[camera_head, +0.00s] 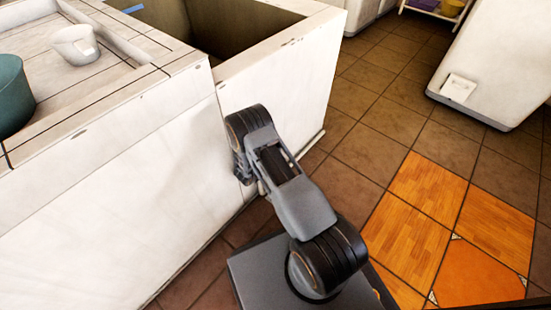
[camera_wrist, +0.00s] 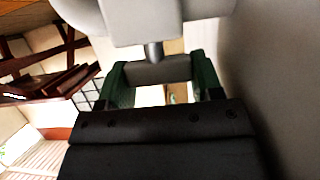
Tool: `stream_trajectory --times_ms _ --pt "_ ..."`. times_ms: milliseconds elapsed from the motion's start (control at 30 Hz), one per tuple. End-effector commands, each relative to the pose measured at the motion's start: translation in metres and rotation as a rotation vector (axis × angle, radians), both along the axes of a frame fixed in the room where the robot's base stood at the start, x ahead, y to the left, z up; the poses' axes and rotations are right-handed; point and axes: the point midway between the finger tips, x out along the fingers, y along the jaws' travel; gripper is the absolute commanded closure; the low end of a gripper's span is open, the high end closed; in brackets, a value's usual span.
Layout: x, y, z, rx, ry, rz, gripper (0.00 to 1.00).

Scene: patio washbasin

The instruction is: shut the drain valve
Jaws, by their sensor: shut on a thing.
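The drain valve (camera_wrist: 145,22) shows in the wrist view as a pale grey body at the top, with a short darker stem below it. A grey bar-shaped handle (camera_wrist: 158,71) sits at the end of the stem. My gripper (camera_wrist: 160,78) has its green fingers on either side of this handle and is shut on it. In the head view my arm reaches to the white front of the washbasin (camera_head: 105,200). The gripper and the valve are hidden there behind the arm and the basin wall. How far the handle is turned cannot be told.
A white cup (camera_head: 76,45) and a teal pot (camera_head: 12,95) stand on the washbasin top, left of the open basin (camera_head: 215,25). The tiled floor (camera_head: 375,110) to the right is clear. A white unit (camera_head: 495,60) stands at the far right.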

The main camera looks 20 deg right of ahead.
Motion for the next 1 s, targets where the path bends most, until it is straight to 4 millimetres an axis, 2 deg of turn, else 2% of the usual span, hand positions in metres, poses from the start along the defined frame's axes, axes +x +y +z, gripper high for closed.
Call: stream_trajectory --times_ms 100,133,367,667,767,900,1000 --pt "0.002 0.0 0.001 -0.001 -0.006 -0.001 0.64" --pt "0.002 -0.001 0.001 -0.001 -0.006 -0.001 0.38" --pt "0.001 0.0 0.001 0.0 -0.004 0.001 0.16" --pt "0.001 0.001 0.004 0.0 -0.003 0.002 0.15" --pt "0.001 0.001 0.016 -0.001 -0.004 0.002 0.15" --pt "-0.001 0.001 0.043 -0.001 -0.003 0.001 0.15" --pt "-0.017 0.004 0.061 -0.001 -0.001 0.002 0.15"
